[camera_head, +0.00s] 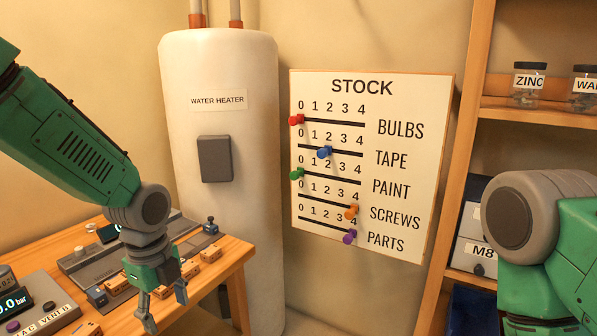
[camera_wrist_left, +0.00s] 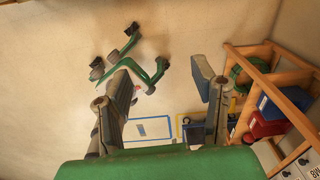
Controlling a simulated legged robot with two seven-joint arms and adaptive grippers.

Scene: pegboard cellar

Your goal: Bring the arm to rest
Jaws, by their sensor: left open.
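My left arm comes in from the left in the head view, green with grey joints. Its gripper (camera_head: 165,306) hangs down in front of the wooden bench, with its two fingers spread and nothing between them. In the left wrist view the same gripper (camera_wrist_left: 163,85) also shows its fingers well apart and empty. My right arm shows only in part at the right edge of the head view, a grey joint and green links. Its gripper is outside both views.
The bench (camera_head: 233,252) holds a rail device, small wooden blocks (camera_head: 210,254) and a gauge box (camera_head: 40,318). Behind stand a white water heater (camera_head: 225,130) and a STOCK board (camera_head: 410,110) with coloured pegs. A wooden shelf (camera_head: 463,150) with jars (camera_head: 527,90) is at right.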

